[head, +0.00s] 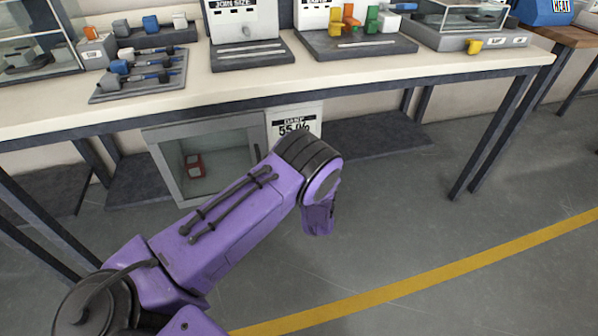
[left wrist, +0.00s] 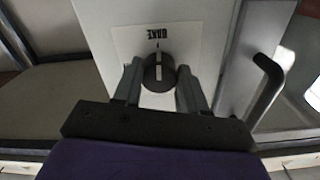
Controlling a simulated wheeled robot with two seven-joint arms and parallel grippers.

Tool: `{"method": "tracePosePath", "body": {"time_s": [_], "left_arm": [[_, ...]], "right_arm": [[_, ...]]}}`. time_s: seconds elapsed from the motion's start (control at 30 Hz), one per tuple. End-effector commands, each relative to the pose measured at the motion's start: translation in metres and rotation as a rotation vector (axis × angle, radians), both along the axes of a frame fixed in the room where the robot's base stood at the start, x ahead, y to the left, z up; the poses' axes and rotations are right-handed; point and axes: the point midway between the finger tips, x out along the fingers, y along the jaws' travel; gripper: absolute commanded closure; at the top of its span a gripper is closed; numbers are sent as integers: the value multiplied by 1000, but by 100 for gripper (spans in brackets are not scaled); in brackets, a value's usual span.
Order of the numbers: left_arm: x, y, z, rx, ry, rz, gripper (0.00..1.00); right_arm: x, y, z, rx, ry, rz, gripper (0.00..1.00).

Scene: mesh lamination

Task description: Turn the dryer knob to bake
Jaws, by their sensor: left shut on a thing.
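The dryer (head: 170,130) is a grey cabinet with a glass door under the bench. The dark round dryer knob (left wrist: 158,72) sits on a white plate in the left wrist view. An upside-down label reading BAKE (left wrist: 158,33) is beyond it, with a small tick between. The knob's pale stripe runs up and down the picture, in line with the tick. My left gripper (left wrist: 158,88) is shut on the knob, one finger on each side. In the head view my left arm hides the knob and the gripper. My right gripper is not in view.
A dark door handle (left wrist: 265,88) stands out to the right of the knob. A red block (head: 194,165) is inside the dryer. The bench (head: 400,72) above holds several trays and fixtures. The floor at right is clear.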

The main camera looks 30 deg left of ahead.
Motion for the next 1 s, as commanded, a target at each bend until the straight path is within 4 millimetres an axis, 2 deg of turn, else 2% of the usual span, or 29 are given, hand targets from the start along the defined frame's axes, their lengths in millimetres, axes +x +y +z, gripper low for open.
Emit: {"method": "tracePosePath", "body": {"time_s": [0.03, 0.1, 0.43, 0.8, 1.0], "left_arm": [[-2, 1, -2, 0, 3, 4, 49], [-1, 1, -1, -1, 2, 3, 33], [-3, -5, 0, -1, 1, -2, 33], [-56, -65, 1, -1, 3, -1, 33], [-69, -79, 0, 0, 1, 1, 33]], "right_arm": [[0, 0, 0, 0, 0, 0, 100], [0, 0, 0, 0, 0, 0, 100], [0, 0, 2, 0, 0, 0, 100], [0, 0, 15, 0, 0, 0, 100], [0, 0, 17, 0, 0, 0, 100]]}}
